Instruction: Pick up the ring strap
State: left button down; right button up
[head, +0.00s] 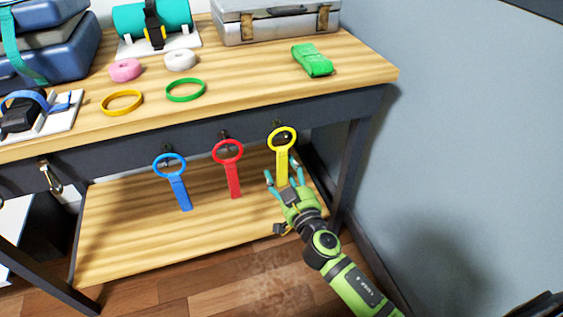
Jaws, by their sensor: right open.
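Three ring straps hang from hooks along the table's front edge: a blue ring strap (178,189), a red ring strap (233,178) and a yellow ring strap (282,160). Each has a round loop at the top and a flat tail below. My right gripper (284,178) is open at the lower tail of the yellow ring strap. Its fingers overlap the tail's lower end in the picture and hide it. I cannot tell whether they touch it. My left gripper does not show.
The wooden tabletop (245,93) holds a yellow ring (122,103), a green ring (186,90), pink and white rolls, a folded green strap (312,60) and a silver case (275,23). A lower shelf (130,235) lies below the straps. A table leg (352,165) and grey wall stand to the right.

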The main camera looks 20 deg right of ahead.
jog(key=shift+w, duration=0.2)
jog(key=c, duration=1.3)
jog(key=shift+r, duration=0.2)
